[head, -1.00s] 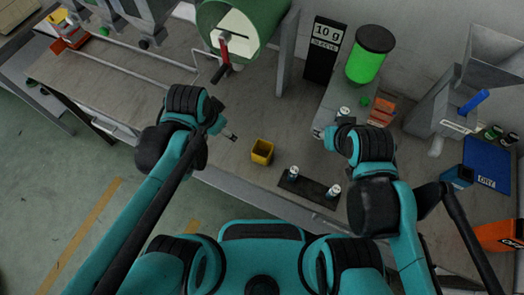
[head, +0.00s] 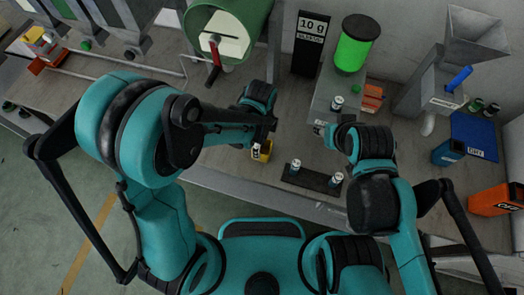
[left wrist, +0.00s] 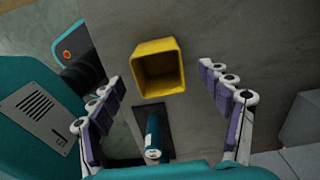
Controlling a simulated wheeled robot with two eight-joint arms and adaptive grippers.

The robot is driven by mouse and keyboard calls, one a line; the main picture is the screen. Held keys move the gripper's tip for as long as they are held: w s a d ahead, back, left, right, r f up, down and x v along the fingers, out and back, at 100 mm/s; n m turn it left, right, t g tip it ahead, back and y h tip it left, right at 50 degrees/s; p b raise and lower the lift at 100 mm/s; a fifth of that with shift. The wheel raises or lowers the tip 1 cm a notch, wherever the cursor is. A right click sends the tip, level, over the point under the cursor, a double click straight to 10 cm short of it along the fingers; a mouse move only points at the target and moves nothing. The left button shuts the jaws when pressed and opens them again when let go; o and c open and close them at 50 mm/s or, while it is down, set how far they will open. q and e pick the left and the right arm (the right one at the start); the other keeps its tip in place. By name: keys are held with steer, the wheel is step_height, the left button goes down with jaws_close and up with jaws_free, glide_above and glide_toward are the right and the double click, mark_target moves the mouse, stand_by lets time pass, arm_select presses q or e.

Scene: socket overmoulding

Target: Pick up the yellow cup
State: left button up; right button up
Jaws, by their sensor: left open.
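The yellow cup (head: 266,154) stands on the grey bench near its front edge, partly hidden by my left gripper in the head view. In the left wrist view the cup (left wrist: 160,72) is empty, its square mouth facing the camera. My left gripper (left wrist: 165,88) is open, with one finger on each side of the cup and clear gaps between. In the head view my left gripper (head: 257,150) is over the cup. My right gripper (head: 322,128) is over the bench to the right, beside the scale; its fingers are too small to read.
A dark strip (head: 314,180) with two small cylinders lies right of the cup. A scale (head: 336,92) with a green jar (head: 353,45) stands behind. A green drum (head: 225,35) with a red handle is at the back. An orange bin (head: 497,199) is far right.

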mark_target(262, 146)
arm_select(q)
step_height(262, 146, down, 4)
steer(key=shift+s+d+r+b, duration=0.1)
steer(key=shift+d+r+b, duration=0.05)
steer(key=shift+b, duration=0.4)
steer(key=shift+c, duration=0.3)
steer(key=c, duration=1)
steer(key=shift+r, duration=0.1)
